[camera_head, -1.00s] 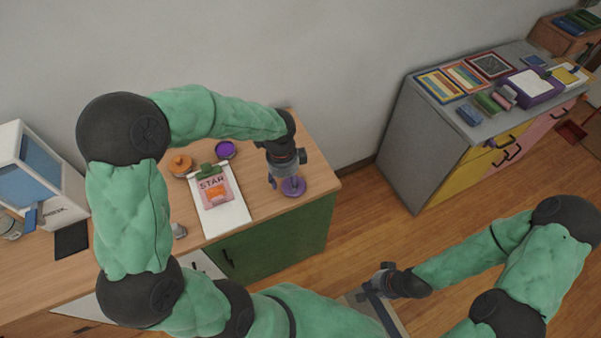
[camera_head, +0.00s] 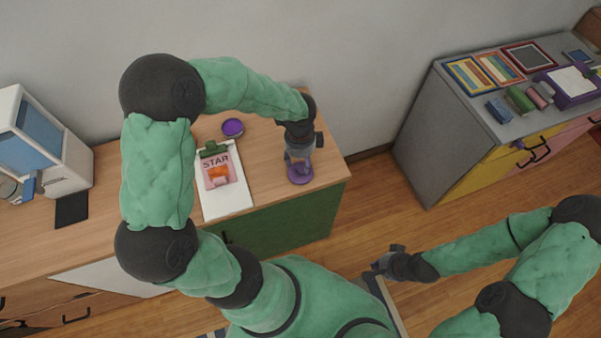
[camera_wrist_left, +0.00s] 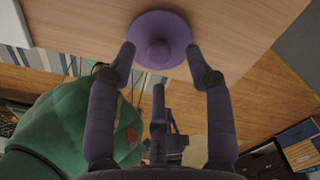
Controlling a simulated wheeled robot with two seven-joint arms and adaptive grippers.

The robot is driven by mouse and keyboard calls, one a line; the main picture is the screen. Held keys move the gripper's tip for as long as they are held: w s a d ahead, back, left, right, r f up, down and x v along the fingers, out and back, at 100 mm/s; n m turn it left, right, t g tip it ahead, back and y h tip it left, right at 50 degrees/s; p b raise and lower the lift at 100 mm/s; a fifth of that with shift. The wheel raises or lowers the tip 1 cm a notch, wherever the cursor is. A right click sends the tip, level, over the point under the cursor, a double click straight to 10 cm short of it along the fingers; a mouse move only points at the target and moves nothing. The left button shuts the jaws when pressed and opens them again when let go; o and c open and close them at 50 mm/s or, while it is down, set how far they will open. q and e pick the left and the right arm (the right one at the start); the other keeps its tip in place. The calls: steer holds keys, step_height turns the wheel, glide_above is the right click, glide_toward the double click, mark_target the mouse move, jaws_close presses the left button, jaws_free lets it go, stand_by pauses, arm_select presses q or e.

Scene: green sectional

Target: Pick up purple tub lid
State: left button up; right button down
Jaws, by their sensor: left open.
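The purple tub lid (camera_head: 301,177) is a round disc with a knob, lying on the wooden counter near its right end. It also shows at the top of the left wrist view (camera_wrist_left: 174,22), knob toward the camera. My left gripper (camera_head: 299,164) is over the lid and partly hides it in the head view. In the left wrist view its fingers (camera_wrist_left: 161,62) are spread apart, one on either side of the knob, with nothing held. I cannot tell whether they touch the lid. My right gripper (camera_head: 385,260) is low over the floor, away from the counter; its fingers are too small to read.
A round purple tub (camera_head: 232,127) and a clipboard (camera_head: 227,196) with a STAR sheet lie left of the lid. A computer (camera_head: 40,140) stands at the far left. A grey cabinet (camera_head: 440,130) with books stands right, across a floor gap.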

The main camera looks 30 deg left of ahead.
mark_target(300, 168)
arm_select(q)
step_height(300, 168, down, 4)
steer(key=shift+b, duration=0.7)
steer(key=c, duration=0.9)
steer(key=shift+r, duration=0.1)
